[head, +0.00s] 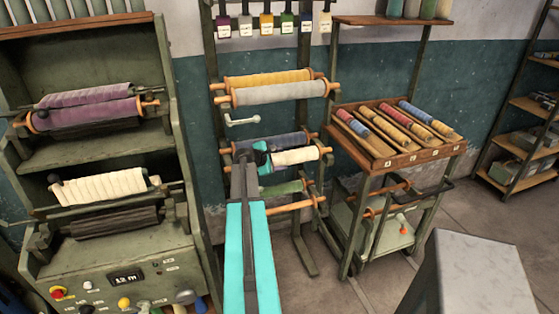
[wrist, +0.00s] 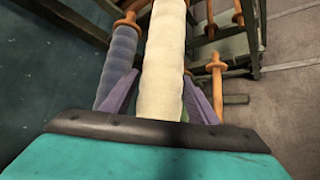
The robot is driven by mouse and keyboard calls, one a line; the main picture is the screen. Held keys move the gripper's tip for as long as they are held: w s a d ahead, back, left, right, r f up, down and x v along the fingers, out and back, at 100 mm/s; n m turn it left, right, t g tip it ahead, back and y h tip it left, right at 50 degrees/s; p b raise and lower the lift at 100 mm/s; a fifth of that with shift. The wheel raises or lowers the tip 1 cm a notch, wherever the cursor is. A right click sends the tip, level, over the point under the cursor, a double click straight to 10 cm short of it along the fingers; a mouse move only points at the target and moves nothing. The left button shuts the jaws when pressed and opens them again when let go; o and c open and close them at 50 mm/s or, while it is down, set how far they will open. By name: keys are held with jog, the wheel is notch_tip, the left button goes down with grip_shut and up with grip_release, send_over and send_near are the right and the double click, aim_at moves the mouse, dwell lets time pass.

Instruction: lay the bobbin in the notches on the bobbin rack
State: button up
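A cream bobbin (head: 295,157) with an orange end lies across the front of the tall green rack (head: 211,75) in the head view. In the wrist view the cream bobbin (wrist: 162,65) runs away from me between the two purple fingers, which sit close against its sides. My gripper (head: 264,160) is at the bobbin's left end and looks shut on it. The rack bears a gold bobbin (head: 268,79) and a grey bobbin (head: 280,93) above, with a blue bobbin (head: 250,145) and a green bobbin (head: 282,188) lower down. The notches near the cream bobbin cannot be made out.
A green winding machine (head: 110,245) with purple and cream rolls stands left. A cart (head: 372,168) with several bobbins in its tray stands close right of the rack. A pale block (head: 478,270) is at the front right. Shelves (head: 515,140) stand far right.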

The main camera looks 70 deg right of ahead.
jog(key=o, duration=0.3)
jog(key=shift+o, duration=0.2)
jog(key=shift+a, duration=0.15)
jog(key=b+v, duration=0.3)
jog(key=v, duration=1)
jog(key=shift+a+r, duration=0.2)
jog(key=shift+r, duration=0.05)
jog(key=shift+s, duration=0.1)
dwell(0.5)
